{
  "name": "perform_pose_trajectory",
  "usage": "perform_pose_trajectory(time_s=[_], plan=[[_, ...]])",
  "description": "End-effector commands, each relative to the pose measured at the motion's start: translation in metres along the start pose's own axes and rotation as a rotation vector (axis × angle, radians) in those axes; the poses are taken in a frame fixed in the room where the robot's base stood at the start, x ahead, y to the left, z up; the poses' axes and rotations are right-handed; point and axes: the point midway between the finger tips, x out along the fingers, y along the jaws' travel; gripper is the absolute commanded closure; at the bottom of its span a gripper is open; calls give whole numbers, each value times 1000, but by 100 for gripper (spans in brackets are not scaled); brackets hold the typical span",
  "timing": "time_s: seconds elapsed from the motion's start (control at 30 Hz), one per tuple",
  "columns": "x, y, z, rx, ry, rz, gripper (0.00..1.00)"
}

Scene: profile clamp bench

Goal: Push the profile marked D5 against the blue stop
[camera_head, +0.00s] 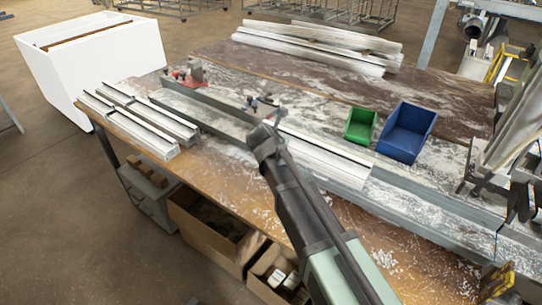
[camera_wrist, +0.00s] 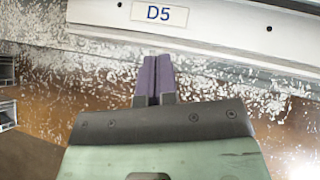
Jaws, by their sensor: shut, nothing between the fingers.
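The profile marked D5 (camera_wrist: 215,30) is a long pale metal bar across the top of the wrist view, with its label (camera_wrist: 158,14) facing me. In the head view, a pale profile (camera_head: 325,157) lies on the bench to the right of my gripper (camera_head: 268,124); its label cannot be read there. My gripper (camera_wrist: 153,60) is shut and empty, with its purple fingers together. The fingertips are at the near edge of the D5 profile, below the label; I cannot tell whether they touch it. I cannot make out a blue stop in either view.
Several pale profiles (camera_head: 140,117) lie at the bench's left end, and more (camera_head: 320,45) are stacked at the back. A red clamp (camera_head: 187,75) stands at the back left. A green bin (camera_head: 360,126) and a blue bin (camera_head: 407,132) stand behind the profile. White shavings cover the bench.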

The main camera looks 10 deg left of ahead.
Motion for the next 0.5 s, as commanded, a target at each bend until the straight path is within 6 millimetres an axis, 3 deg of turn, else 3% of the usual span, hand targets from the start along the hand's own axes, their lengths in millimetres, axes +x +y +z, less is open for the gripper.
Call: perform_pose_trajectory(time_s=[0.5], plan=[[11, 0, 12, 2, 0, -1, 100]])
